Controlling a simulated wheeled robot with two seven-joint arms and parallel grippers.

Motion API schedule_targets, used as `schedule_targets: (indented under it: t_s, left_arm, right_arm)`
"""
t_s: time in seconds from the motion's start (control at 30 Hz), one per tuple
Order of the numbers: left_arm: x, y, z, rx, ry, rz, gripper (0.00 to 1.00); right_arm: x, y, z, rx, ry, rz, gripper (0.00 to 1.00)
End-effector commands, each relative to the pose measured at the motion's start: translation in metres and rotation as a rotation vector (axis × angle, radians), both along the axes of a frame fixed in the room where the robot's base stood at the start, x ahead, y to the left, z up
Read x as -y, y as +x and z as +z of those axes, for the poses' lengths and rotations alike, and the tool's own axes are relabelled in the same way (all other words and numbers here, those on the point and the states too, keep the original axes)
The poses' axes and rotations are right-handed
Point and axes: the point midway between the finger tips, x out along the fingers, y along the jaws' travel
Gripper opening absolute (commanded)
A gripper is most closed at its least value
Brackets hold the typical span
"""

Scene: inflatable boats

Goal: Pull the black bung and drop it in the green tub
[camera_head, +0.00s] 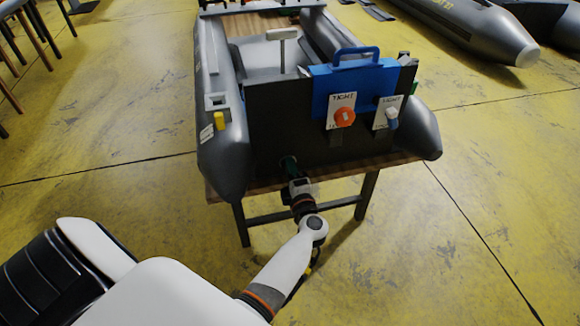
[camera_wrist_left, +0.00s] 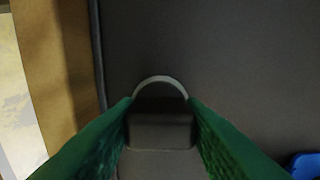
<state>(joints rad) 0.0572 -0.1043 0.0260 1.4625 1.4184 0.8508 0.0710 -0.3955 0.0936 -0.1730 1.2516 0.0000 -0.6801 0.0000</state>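My left gripper (camera_head: 289,163) is at the low left part of the boat's dark transom board, its fingertips against the board. In the left wrist view its two green fingers (camera_wrist_left: 160,102) lie along both sides of a black block, which looks like the black bung (camera_wrist_left: 160,130), and appear closed on it. A pale grey arc (camera_wrist_left: 160,79) curves just beyond the bung, against the dark board. In the head view the bung is hidden by the gripper. I cannot make out a green tub in either view. My right gripper is out of view.
The grey inflatable boat (camera_head: 222,150) rests on a wooden-topped stand (camera_head: 244,222). A blue handled piece (camera_head: 352,82), an orange knob (camera_head: 344,117) and a white knob (camera_head: 391,113) are on the transom. Another boat (camera_head: 480,35) lies at back right. The yellow floor at right is clear.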

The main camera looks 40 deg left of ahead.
Motion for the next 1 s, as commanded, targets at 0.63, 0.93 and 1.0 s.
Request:
schedule_targets:
  t_s: [0.63,0.93,1.0]
  left_arm:
    - [0.013,-0.011,0.0,-0.002,0.001,-0.001,0.0]
    - [0.022,-0.018,0.0,0.0,-0.001,0.0,0.0]
    - [0.024,-0.02,0.0,0.0,0.0,0.0,0.0]
  right_arm:
    - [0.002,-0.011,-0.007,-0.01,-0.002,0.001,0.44]
    - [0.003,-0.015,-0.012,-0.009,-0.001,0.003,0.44]
    - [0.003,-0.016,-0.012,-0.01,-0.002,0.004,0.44]
